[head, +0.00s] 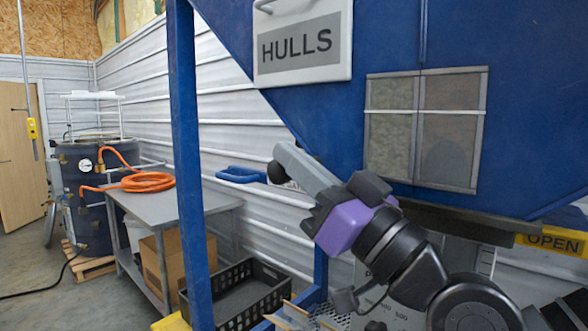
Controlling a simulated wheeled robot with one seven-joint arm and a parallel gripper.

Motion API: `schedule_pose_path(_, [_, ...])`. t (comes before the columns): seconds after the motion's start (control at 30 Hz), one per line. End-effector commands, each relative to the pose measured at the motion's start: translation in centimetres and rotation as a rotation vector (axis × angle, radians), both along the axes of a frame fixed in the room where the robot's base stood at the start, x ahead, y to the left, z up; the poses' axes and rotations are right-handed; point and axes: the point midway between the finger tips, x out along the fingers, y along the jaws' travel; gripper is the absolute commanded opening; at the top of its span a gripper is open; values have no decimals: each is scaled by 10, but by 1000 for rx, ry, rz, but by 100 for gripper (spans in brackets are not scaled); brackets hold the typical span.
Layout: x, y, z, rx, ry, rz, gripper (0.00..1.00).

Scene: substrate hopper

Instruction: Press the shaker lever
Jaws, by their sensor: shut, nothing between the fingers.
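My gripper (286,164) has a purple and black body and pale grey fingers. It reaches up and left from the lower right, with its fingers shut and empty. The fingertips are just right of the handle in the picture.
The blue hopper (400,40) with a HULLS sign (301,42) and a window fills the upper right. A blue post (186,160) stands left of my gripper. Behind it are a metal table (200,203) with an orange hose (148,182) and a black crate (245,318). A yellow OPEN label (553,242) is at right.

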Motion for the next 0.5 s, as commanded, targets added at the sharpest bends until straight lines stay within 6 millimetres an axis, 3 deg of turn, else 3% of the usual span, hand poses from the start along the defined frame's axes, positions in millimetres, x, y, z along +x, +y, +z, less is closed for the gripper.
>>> schedule_pose_path(0.03, [1, -1, -12, -13, -13, -3, 0])
schedule_pose_path(0.5, [2, 0, -40, -102, -121, -2, 0])
